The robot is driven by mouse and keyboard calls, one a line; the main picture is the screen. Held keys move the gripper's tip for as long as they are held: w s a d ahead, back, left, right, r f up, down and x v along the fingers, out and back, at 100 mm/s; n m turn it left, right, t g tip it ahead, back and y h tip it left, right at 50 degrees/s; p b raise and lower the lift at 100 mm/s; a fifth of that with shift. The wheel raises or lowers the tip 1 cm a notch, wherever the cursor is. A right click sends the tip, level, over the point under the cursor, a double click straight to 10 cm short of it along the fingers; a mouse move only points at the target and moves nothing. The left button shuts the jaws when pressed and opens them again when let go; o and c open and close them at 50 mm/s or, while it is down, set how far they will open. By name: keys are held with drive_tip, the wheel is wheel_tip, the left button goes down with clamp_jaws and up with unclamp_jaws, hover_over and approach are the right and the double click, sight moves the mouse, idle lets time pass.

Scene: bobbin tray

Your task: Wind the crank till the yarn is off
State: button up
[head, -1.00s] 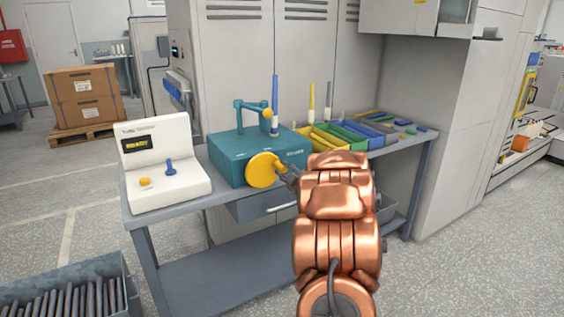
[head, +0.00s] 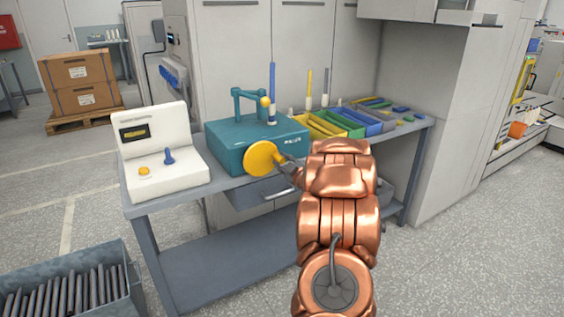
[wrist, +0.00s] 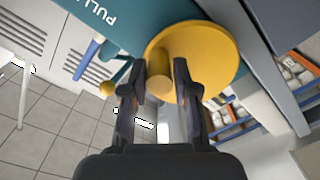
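The teal winder box (head: 235,140) stands on the bench, with a round yellow crank disc (head: 262,158) on its front. The disc also fills the upper middle of the wrist view (wrist: 215,60). My gripper (head: 284,163) is at the disc's right side. In the wrist view my gripper (wrist: 165,85) has its two fingers apart, one on each side of the stubby yellow crank handle (wrist: 158,74). I cannot tell whether they touch it. A tall blue bobbin (head: 272,90) with a pale lower part stands by the box's teal arm (head: 238,103). I cannot make out any yarn.
A white console (head: 160,150) with a dark display, yellow button and blue lever stands left on the bench (head: 165,207). Right of the winder are coloured bins (head: 340,125) and upright bobbins. A crate of dark rods (head: 126,285) stands on the floor, front left.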

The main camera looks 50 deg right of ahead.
drive_tip(key=o, duration=0.4)
drive_tip(key=shift+c, duration=0.2)
drive_tip(key=v, duration=1.2)
